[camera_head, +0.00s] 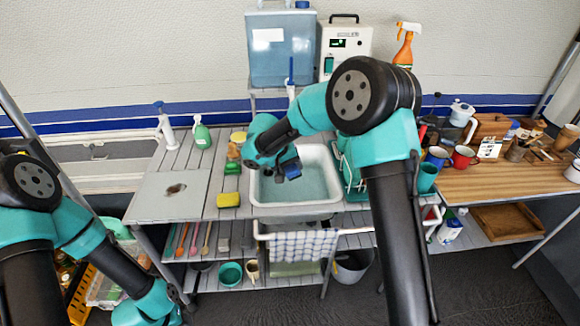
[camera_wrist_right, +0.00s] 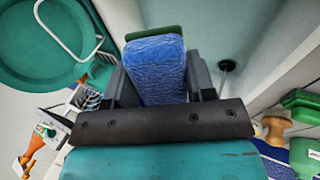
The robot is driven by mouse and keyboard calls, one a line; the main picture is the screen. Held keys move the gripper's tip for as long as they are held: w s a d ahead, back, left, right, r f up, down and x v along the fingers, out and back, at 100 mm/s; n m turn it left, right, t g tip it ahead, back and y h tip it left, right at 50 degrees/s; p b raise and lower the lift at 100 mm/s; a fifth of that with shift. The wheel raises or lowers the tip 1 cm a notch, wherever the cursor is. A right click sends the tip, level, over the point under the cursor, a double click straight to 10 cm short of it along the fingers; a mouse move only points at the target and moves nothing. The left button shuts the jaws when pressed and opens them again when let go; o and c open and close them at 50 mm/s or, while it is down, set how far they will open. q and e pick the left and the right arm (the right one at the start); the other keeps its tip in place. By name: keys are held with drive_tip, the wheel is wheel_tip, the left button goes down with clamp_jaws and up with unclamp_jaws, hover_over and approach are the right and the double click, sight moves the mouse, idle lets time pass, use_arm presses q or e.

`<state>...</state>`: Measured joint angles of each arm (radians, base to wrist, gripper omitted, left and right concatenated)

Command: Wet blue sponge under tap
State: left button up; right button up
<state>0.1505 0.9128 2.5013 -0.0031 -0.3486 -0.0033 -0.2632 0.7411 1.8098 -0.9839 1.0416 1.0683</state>
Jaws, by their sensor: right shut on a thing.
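My right gripper (camera_head: 287,168) is shut on the blue sponge (camera_head: 292,170). It holds the sponge over the white sink basin (camera_head: 298,213), which looks filled with greenish water. In the right wrist view the blue sponge (camera_wrist_right: 156,68), with a green layer at its far end, sits between the two dark fingers. The tap (camera_head: 291,88) with a blue lever stands behind the basin, below the water tank; my right arm partly hides it. I cannot tell whether water is running. My left arm is at the lower left and its gripper is not visible.
A yellow sponge (camera_head: 229,200) lies left of the basin. A green soap bottle (camera_head: 202,135) stands behind it. A blue water tank (camera_head: 283,50) is at the back. A dish rack (camera_head: 350,170) and mugs (camera_head: 437,157) are to the right. A checked towel (camera_head: 303,247) hangs in front.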

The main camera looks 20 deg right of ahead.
drive_tip(key=shift+w, duration=0.1)
drive_tip(key=w+d+f, duration=0.1)
drive_tip(key=w+d, duration=0.1)
drive_tip(key=w, duration=0.4)
drive_tip(key=w+d+f, duration=0.1)
drive_tip(key=w+d, duration=0.1)
drive_tip(key=w, duration=0.5)
drive_tip(key=shift+f, duration=0.4)
idle(0.4)
drive_tip(key=shift+w, duration=0.1)
idle(0.4)
drive_tip(key=s+a, duration=0.2)
drive_tip(key=s, duration=0.5)
drive_tip(key=shift+s+a, duration=0.15)
drive_tip(key=shift+s, duration=0.25)
idle(0.4)
idle(1.4)
drive_tip(key=shift+s+a+r, duration=0.25)
drive_tip(key=shift+s+r, duration=0.4)
drive_tip(key=shift+s, duration=0.15)
drive_tip(key=shift+s+a+r, duration=0.2)
drive_tip(key=shift+s+r, duration=0.5)
drive_tip(key=shift+s, duration=0.05)
drive_tip(key=shift+s+a+r, duration=0.25)
drive_tip(key=shift+s+r, duration=0.4)
drive_tip(key=shift+s, duration=0.15)
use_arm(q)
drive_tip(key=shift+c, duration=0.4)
